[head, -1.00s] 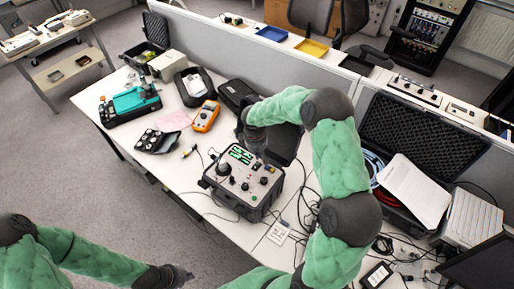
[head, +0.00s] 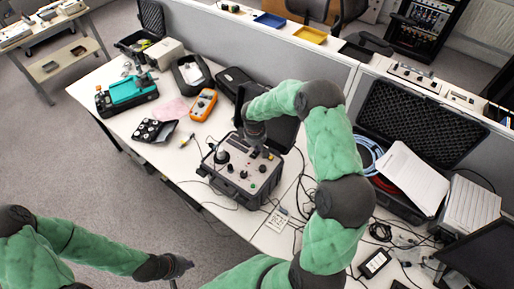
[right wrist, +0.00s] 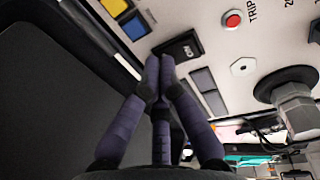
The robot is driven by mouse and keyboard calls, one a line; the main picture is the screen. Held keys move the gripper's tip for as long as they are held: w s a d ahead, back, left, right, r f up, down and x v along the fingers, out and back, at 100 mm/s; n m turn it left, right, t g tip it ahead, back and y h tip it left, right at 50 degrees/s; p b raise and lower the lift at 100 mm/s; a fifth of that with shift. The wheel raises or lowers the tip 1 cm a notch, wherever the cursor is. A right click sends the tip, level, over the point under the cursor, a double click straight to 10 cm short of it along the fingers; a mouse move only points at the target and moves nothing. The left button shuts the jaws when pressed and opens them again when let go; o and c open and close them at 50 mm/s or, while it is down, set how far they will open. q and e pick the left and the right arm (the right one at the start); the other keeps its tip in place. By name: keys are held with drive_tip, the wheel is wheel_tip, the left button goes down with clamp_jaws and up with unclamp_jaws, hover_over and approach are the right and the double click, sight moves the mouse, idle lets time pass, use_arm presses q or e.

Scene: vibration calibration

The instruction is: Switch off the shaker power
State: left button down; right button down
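The shaker power box (head: 232,184) is a grey case with a light control panel, standing on the white bench in the head view. Its display windows look dark. My right gripper (head: 257,148) reaches down over the back right of its panel. In the right wrist view the right gripper (right wrist: 158,68) has its purple fingers together, with the tips at a black rocker switch (right wrist: 179,48) with white lettering that I cannot read fully. Whether they touch it is unclear. A red button (right wrist: 232,20) marked TRIP is beside it. My left gripper (head: 180,266) hangs low, away from the bench; its opening is unclear.
An orange multimeter (head: 203,104), a teal device (head: 126,96) and a black tray (head: 153,131) lie left of the box. An open black case with papers (head: 408,179) is at the right. Cables (head: 305,190) run beside the box. A grey partition (head: 300,62) backs the bench.

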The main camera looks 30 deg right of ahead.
sight(255, 153)
drive_tip(key=shift+s+a+f, duration=0.1)
drive_tip(key=shift+s+a, duration=0.05)
drive_tip(key=shift+s+a+r, duration=0.2)
drive_tip(key=shift+a+r, duration=0.1)
drive_tip(key=shift+a, duration=0.3)
drive_tip(key=shift+w+r+p, duration=0.1)
drive_tip(key=shift+r+p, duration=0.2)
drive_tip(key=shift+r, duration=0.3)
wheel_tip(255, 153, up, 3)
drive_tip(key=shift+d+p, duration=0.15)
drive_tip(key=shift+p, duration=0.75)
wheel_tip(255, 153, up, 10)
drive_tip(key=d, duration=0.1)
drive_tip(key=shift+w+f, duration=0.15)
drive_tip(key=shift+w, duration=0.1)
drive_tip(key=shift+d, duration=0.15)
